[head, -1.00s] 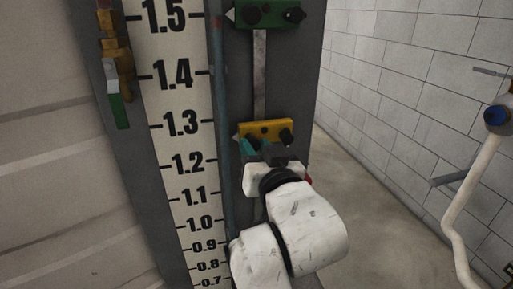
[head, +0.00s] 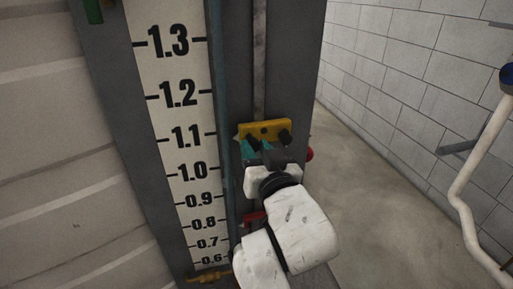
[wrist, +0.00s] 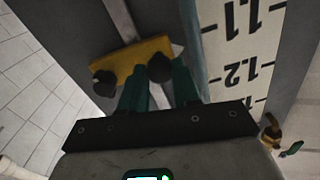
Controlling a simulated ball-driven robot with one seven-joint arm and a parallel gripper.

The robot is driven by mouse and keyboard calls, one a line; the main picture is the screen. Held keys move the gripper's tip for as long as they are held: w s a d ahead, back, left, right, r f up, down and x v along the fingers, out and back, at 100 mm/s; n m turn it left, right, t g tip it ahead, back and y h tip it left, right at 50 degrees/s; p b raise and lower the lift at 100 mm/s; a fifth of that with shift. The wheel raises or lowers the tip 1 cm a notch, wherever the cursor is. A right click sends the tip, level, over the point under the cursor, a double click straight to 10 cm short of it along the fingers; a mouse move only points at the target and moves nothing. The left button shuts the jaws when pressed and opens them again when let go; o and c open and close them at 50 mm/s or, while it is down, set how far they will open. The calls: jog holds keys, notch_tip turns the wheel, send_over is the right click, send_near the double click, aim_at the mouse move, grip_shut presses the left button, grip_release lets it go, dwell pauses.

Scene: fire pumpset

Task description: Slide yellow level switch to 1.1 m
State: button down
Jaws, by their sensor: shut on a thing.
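The yellow level switch (head: 265,130) is a yellow block with two dark knobs and a pale pointer on its left side. It sits on the vertical rail right of the white number scale (head: 183,153). In the head view its pointer is about level with the 1.1 mark. My gripper (head: 257,148) is at the switch from below, its teal fingers shut on the switch's left knob. In the wrist view the switch (wrist: 130,62) appears upside down, with one knob between the fingertips (wrist: 160,75). The fingers partly hide that knob.
A red part (head: 254,219) shows low on the panel beside my arm. A brass valve (head: 208,275) is at the scale's foot. A pale pipe (head: 465,190) runs along the right, before the white block wall (head: 400,60). Floor between is clear.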

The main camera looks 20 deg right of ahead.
jog(key=shift+f, duration=0.1)
jog(key=c, duration=0.8)
grip_release()
jog(key=s+b, duration=0.1)
jog(key=s, duration=0.9)
jog(key=shift+s+d, duration=0.25)
jog(key=shift+s, duration=0.15)
jog(key=s+d+f+g+h, duration=0.1)
jog(key=s+d+f+g, duration=0.15)
jog(key=f, duration=0.35)
jog(key=s+d+f+g, duration=0.1)
jog(key=d+f+g, duration=0.1)
jog(key=d+f, duration=0.35)
jog(key=s+d+f+g+h, duration=0.1)
jog(key=s+d+f+g, duration=0.15)
jog(key=f, duration=0.45)
jog(key=s+d+f+g+p, duration=0.1)
jog(key=s+d+f+g, duration=0.1)
jog(key=s+f+g, duration=0.3)
jog(key=s+d+f+g, duration=0.2)
jog(key=s+f+g, duration=0.3)
jog(key=s+f, duration=0.6)
jog(key=s, duration=0.3)
jog(key=shift+s+f+n+y+p, duration=0.2)
jog(key=shift+s+n+y+p, duration=0.2)
